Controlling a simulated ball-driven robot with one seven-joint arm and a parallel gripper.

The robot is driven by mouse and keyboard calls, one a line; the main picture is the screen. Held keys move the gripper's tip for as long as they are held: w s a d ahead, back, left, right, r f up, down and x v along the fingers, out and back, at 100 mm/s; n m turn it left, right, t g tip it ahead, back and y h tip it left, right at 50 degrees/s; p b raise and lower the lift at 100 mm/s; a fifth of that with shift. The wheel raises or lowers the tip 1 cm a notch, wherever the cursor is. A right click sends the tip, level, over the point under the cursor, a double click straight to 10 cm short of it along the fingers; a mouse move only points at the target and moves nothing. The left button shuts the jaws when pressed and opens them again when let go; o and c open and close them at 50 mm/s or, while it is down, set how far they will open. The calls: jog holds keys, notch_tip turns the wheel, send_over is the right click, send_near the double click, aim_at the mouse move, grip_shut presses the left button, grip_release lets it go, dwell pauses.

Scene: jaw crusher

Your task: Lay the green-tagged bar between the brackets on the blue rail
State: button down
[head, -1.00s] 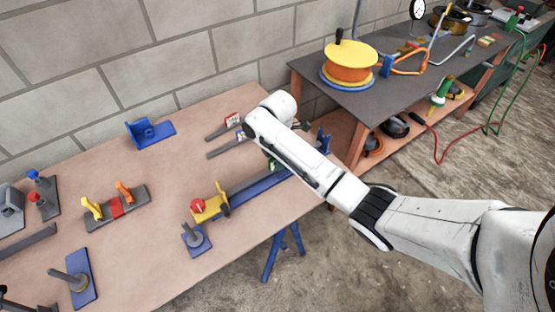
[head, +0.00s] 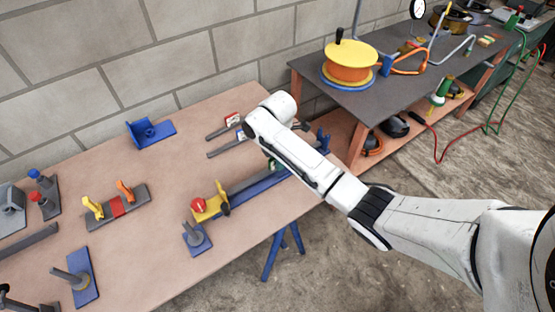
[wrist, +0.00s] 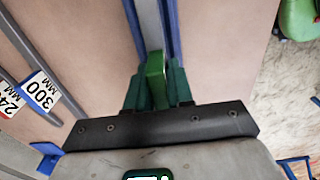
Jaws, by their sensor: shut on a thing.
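The blue rail (head: 258,190) runs along the right part of the bench. A yellow bracket (head: 207,208) with a red knob stands at its near left end, and a blue upright (head: 323,141) at its far right end. A grey bar (head: 244,185) lies lengthwise over the rail; it also shows in the wrist view (wrist: 148,25), within the rail's blue edges. My gripper (wrist: 156,88) is shut on this bar at its bright green tag (wrist: 155,68), with dark green fingers either side. Whether the bar touches the rail I cannot tell.
Two grey bars, red-tagged (head: 222,130) and blue-tagged (head: 226,148), lie behind the rail; their labels read 240 and 300 in the wrist view. A blue base with a grey post (head: 197,239) stands close before the yellow bracket.

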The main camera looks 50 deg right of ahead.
jog(key=shift+f+b, duration=0.7)
jog(key=shift+f, duration=0.45)
jog(key=c, duration=0.9)
grip_release()
notch_tip(320, 180, up, 11)
jog(key=shift+f, duration=0.1)
jog(key=s+a+f+m, duration=0.2)
jog(key=a, duration=0.3)
jog(key=s+a+f+m+y, duration=0.1)
jog(key=s+a+f+m, duration=0.1)
jog(key=a, duration=0.3)
jog(key=s+a+f+m+t, duration=0.1)
jog(key=s+a+f+m, duration=0.1)
jog(key=a, duration=0.4)
jog(key=shift+s+a+f+y, duration=0.1)
jog(key=shift+s+f+y, duration=0.15)
jog(key=shift+s+y, duration=0.25)
jog(key=s+m, duration=0.3)
jog(key=s, duration=0.3)
jog(key=s+f+m+h, duration=0.1)
jog(key=s+m, duration=0.2)
jog(key=s, duration=0.4)
jog(key=s+d+m+h, duration=0.1)
jog(key=s+m, duration=0.2)
jog(key=s, duration=0.3)
jog(key=shift+s+f, duration=0.15)
jog(key=shift+f, duration=0.05)
